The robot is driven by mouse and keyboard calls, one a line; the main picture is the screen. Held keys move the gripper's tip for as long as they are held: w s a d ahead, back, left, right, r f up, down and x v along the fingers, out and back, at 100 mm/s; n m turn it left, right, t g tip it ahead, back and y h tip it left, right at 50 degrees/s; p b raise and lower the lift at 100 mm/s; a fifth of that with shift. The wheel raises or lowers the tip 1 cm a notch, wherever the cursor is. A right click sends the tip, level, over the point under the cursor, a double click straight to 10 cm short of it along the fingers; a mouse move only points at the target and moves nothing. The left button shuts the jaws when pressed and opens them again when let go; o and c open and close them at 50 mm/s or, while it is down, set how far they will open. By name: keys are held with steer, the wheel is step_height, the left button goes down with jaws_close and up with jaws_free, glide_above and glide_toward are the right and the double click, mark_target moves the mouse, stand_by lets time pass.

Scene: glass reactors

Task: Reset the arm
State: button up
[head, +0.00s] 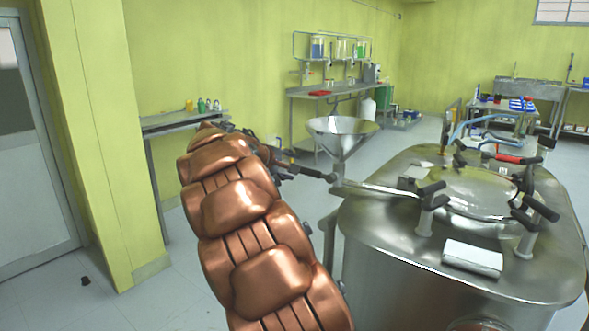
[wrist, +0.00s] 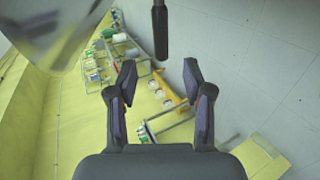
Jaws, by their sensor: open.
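My gripper (wrist: 159,72) is open and empty in the wrist view, its two dark fingers apart. A black-gripped handle (wrist: 160,30) shows just past the fingertips, not between them. In the head view my copper arm reaches up from the bottom and bends, and my gripper (head: 283,168) is partly hidden behind it. There, the same black handle grip (head: 318,174) is close to the gripper's right, on a steel lever (head: 375,190) running to the reactor (head: 390,235) lid. I cannot tell whether they touch.
A steel funnel (head: 341,130) stands behind the lever. A small shelf (head: 180,122) with little weights is on the left wall. A bench (head: 335,90) with bottles stands at the back. A pillar (head: 95,130) and door (head: 30,150) are left; open floor lies between.

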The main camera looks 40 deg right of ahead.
steer(key=shift+a, duration=0.2)
stand_by(0.5)
steer(key=s+a+f+g+y, duration=0.2)
steer(key=s+a+f+y, duration=0.35)
steer(key=s+a, duration=0.75)
steer(key=s+a+f+m+g+y, duration=0.1)
steer(key=s+a+f+y, duration=0.2)
steer(key=s+a+f, duration=0.85)
steer(key=s+a+f+g+y, duration=0.2)
steer(key=s+a+f+y, duration=0.2)
steer(key=s+a, duration=1.05)
step_height(320, 180, up, 26)
steer(key=w+a+t+p, duration=0.1)
steer(key=w+a+p, duration=0.1)
steer(key=p, duration=2.3)
steer(key=shift+r, duration=0.25)
steer(key=shift+a, duration=0.1)
steer(key=shift+c, duration=0.9)
steer(key=shift+m, duration=0.3)
